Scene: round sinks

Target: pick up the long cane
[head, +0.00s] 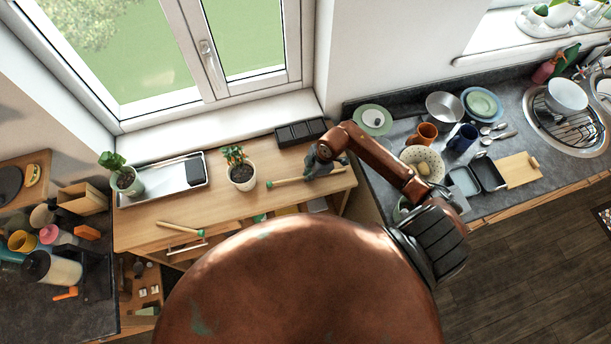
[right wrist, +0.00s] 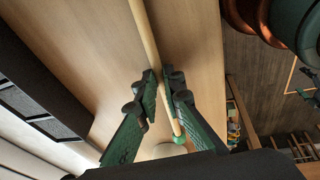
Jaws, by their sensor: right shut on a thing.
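The long cane (head: 288,181) is a thin pale wooden rod with a green end, at the right part of the wooden table. My right gripper (head: 312,172) is over the cane's middle part and hides some of it. In the right wrist view the cane (right wrist: 147,35) runs between the two green and black fingers of my right gripper (right wrist: 163,88), which are shut on it. I cannot tell whether the cane touches the table. A shorter cane (head: 180,228) with a green end lies near the table's front left edge. My left gripper is not in view.
On the wooden table (head: 215,212) stand two potted plants (head: 242,174) (head: 128,180), a metal tray (head: 160,181) and a black seedling tray (head: 300,132) at the back. Dishes and a bowl (head: 423,163) crowd the counter at right. The table's middle front is clear.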

